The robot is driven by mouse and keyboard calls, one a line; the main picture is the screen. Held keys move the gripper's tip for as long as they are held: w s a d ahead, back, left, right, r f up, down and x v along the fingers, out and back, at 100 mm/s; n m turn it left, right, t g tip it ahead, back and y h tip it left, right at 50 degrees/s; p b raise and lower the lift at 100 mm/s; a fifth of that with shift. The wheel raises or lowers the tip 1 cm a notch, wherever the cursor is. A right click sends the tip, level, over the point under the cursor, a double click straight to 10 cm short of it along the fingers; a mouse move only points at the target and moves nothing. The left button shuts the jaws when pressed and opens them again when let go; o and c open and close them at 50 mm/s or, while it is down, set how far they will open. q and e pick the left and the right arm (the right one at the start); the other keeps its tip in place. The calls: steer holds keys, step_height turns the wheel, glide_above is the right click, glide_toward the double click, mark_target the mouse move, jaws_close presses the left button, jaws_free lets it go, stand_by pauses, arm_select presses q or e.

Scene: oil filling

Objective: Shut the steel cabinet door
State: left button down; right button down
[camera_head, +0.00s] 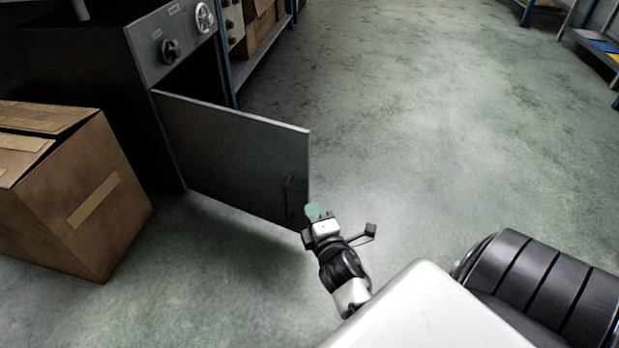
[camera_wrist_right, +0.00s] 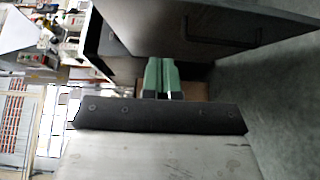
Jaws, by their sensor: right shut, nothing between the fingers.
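The steel cabinet door (camera_head: 232,152) stands wide open, swung out from the cabinet (camera_head: 150,60) on its left. Its bar handle (camera_head: 289,200) is near the free edge. My right gripper (camera_head: 315,211) is shut and empty beside the lower corner of that free edge, and I cannot tell if it touches. In the right wrist view, the green fingers (camera_wrist_right: 161,78) are together, and the door (camera_wrist_right: 225,14) with its handle (camera_wrist_right: 232,40) fills the upper right. My left gripper is not in view.
A cardboard box (camera_head: 75,190) stands on the floor left of the door, in front of the cabinet. Shelving with boxes (camera_head: 262,30) is behind the door. The floor (camera_head: 430,130) to the right is clear, with low benches at the far right.

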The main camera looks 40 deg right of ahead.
steer(key=b, duration=0.2)
glide_toward(304, 169)
steer(key=w+a, duration=0.1)
steer(key=w, duration=0.4)
steer(key=shift+w+d, duration=0.15)
steer(key=shift+d, duration=0.3)
steer(key=shift+w+d, duration=0.2)
steer(key=shift+d, duration=0.25)
steer(key=shift+w+d, duration=0.3)
steer(key=shift+d, duration=0.3)
